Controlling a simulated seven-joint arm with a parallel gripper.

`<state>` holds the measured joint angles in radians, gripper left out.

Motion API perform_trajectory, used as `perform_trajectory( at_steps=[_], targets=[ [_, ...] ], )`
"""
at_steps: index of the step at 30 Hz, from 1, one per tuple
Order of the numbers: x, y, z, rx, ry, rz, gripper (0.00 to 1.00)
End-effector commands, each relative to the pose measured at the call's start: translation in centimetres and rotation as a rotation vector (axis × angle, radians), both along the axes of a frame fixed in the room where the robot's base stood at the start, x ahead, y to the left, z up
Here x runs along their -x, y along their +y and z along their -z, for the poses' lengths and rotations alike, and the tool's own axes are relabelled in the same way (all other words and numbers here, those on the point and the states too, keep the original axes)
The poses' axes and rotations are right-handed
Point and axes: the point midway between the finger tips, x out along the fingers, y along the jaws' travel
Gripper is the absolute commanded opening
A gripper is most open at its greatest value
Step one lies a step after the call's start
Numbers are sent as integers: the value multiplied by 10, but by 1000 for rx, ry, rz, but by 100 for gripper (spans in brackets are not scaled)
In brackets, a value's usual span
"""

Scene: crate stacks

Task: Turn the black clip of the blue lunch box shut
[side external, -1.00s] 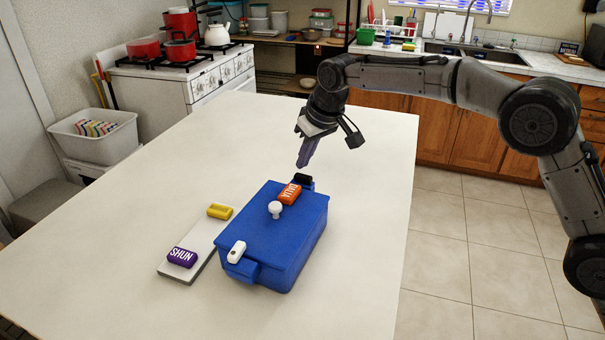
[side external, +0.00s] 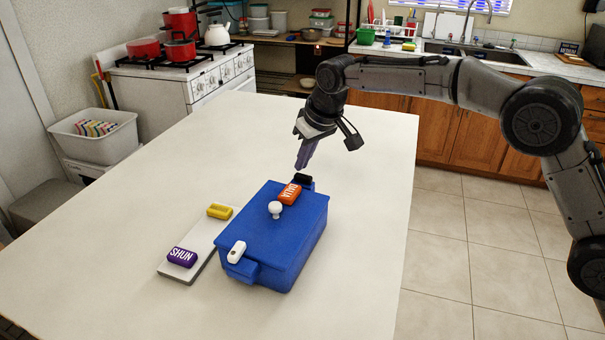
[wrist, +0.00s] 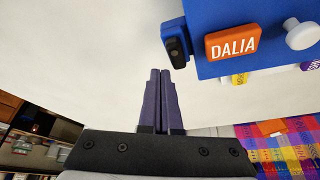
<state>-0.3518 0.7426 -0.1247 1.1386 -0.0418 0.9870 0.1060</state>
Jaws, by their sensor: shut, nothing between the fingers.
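The blue lunch box (side external: 290,245) stands on the white table, with a white knob (side external: 275,208) on its lid and an orange DALIA tag (side external: 290,194) beside the knob. The black clip (side external: 303,178) is at the box's far end; it also shows in the wrist view (wrist: 175,46), lying along the edge of a blue tab. A white clip (side external: 237,251) is at the near end. My gripper (side external: 301,166) is shut and empty, its fingertips just above and beside the black clip. In the wrist view the purple fingers (wrist: 159,72) are together, apart from the clip.
A grey board (side external: 209,238) left of the box bears a yellow block (side external: 220,211) and a purple SHUN tag (side external: 183,257). The white table (side external: 130,240) is otherwise clear around the box. A colourful checked cloth (wrist: 285,148) shows in the wrist view.

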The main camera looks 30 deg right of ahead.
Motion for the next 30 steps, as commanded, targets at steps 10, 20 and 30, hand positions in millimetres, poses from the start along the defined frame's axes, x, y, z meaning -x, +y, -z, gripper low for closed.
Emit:
perform_trajectory(
  at_steps=[10,20,30],
  targets=[
    [3,4,0,0,0,-1,0],
    [5,6,0,1,1,-1,0],
    [7,8,0,0,0,0,0]
  ],
)
